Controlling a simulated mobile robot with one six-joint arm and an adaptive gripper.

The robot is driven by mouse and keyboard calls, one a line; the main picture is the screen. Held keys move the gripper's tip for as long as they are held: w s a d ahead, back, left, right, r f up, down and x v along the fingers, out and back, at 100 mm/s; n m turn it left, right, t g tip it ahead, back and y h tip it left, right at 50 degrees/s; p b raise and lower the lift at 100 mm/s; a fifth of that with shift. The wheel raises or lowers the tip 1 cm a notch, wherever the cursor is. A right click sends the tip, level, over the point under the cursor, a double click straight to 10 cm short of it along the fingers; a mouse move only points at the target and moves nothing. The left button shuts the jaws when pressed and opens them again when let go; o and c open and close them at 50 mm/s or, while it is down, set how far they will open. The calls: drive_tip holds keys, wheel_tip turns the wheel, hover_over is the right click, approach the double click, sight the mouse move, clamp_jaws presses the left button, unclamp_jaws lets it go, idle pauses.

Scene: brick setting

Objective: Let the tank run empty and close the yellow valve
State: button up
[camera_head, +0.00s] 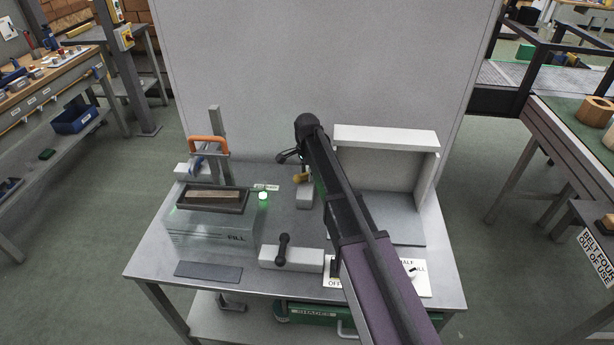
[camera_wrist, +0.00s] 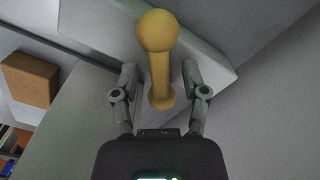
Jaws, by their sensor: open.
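The yellow valve handle (camera_wrist: 158,65) fills the top middle of the wrist view, a stem with a round knob at its end. In the head view the yellow valve (camera_head: 301,177) shows small behind my arm, at the back of the bench. My gripper (camera_wrist: 159,72) is open, with one finger on each side of the yellow stem. I cannot tell whether either finger touches it. In the head view my gripper (camera_head: 291,156) is at the valve. The pale box marked FILL (camera_head: 209,236), which looks like the tank, stands at left. Its liquid level is unclear.
A lit green lamp (camera_head: 263,196) is beside the tank. A black lever (camera_head: 283,247) stands on a white block at the front. A switch plate (camera_head: 416,278) is partly behind my arm. A white open shelf (camera_head: 388,135) stands at right.

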idle(0.3)
clamp_jaws()
drive_tip(key=shift+m, duration=3.5)
unclamp_jaws()
